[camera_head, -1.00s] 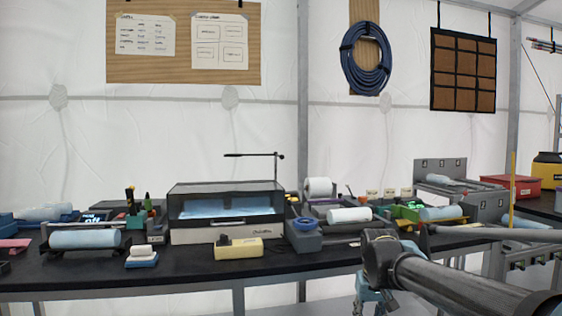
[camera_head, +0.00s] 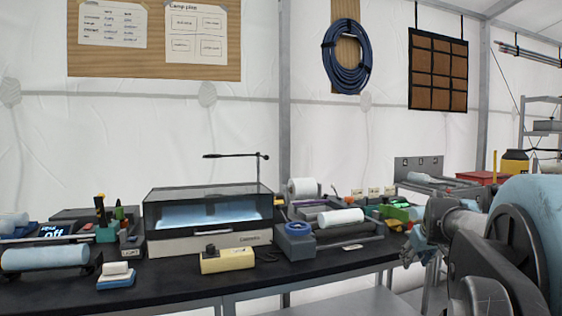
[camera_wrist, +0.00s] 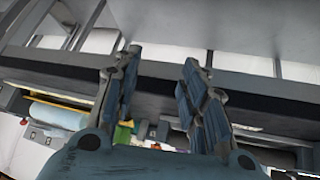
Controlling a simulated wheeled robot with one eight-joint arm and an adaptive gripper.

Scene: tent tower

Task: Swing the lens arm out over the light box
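The light box (camera_head: 205,240) stands on the black bench, with a dark clear cover and a pale blue glow inside. A thin black lens arm (camera_head: 235,156) reaches left from an upright post at the box's right rear. It appears above the box's back part; its exact depth is hard to tell. My gripper (camera_head: 420,248) is low at the right, by the bench's front edge, well away from the lens arm. In the wrist view my gripper (camera_wrist: 155,95) has its two blue-grey fingers apart with nothing between them. The lens arm is not recognisable in the wrist view.
A yellow block (camera_head: 228,261) with a dark knob sits in front of the box. A small blue-and-white block (camera_head: 116,275) lies left. The air above the box is otherwise clear.

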